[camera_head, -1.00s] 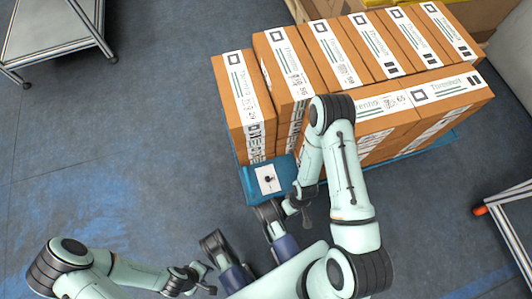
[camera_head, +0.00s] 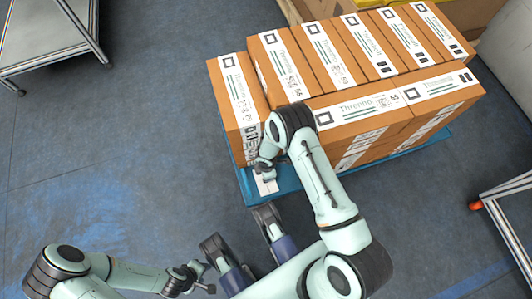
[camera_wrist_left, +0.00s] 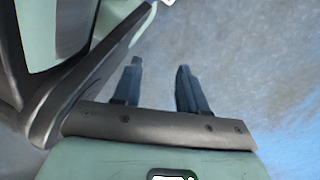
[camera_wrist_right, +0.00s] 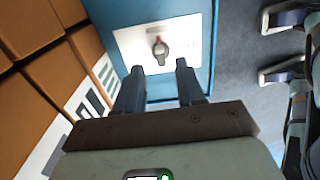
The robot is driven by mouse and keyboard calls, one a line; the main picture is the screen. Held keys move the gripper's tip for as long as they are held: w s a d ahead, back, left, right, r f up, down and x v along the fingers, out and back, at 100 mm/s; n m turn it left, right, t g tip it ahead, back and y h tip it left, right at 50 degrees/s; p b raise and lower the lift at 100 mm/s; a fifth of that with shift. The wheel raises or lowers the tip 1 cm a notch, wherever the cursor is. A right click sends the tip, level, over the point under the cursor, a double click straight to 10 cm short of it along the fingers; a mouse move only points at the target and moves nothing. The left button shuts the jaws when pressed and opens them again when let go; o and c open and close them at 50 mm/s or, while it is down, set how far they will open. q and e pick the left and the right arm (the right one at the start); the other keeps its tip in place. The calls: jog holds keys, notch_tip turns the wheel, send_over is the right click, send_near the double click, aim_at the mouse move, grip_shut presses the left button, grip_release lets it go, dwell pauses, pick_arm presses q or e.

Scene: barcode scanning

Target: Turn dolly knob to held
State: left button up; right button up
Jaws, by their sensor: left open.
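The dolly (camera_head: 290,182) is blue and carries the cartons. On its near left corner is a white plate (camera_head: 266,186), partly covered by my right gripper (camera_head: 266,172) in the head view. The right wrist view shows the plate (camera_wrist_right: 128,45) with a small dark knob (camera_wrist_right: 160,50) with a red tip at its upper end. My right gripper (camera_wrist_right: 160,67) is open, its fingers apart, with the knob just beyond and between the fingertips. They do not visibly touch it. My left gripper (camera_head: 205,278) is open and empty, over bare floor in the left wrist view (camera_wrist_left: 159,65).
Several orange-brown cartons (camera_head: 360,115) stand on the dolly, close beside my right gripper. A metal-framed cart (camera_head: 60,35) is at the upper left, and another frame (camera_head: 505,205) is at the right. The blue-grey floor at left (camera_head: 130,140) is clear.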

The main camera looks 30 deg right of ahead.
pick_arm(q)
jog(key=s, duration=0.1)
jog(key=s+f+b, duration=0.1)
jog(key=s+g, duration=0.1)
jog(key=shift+s+a+f, duration=0.2)
jog(key=shift+f, duration=0.05)
pick_arm(e)
notch_tip(320, 180, down, 5)
jog(key=shift+r, duration=0.1)
grip_shut()
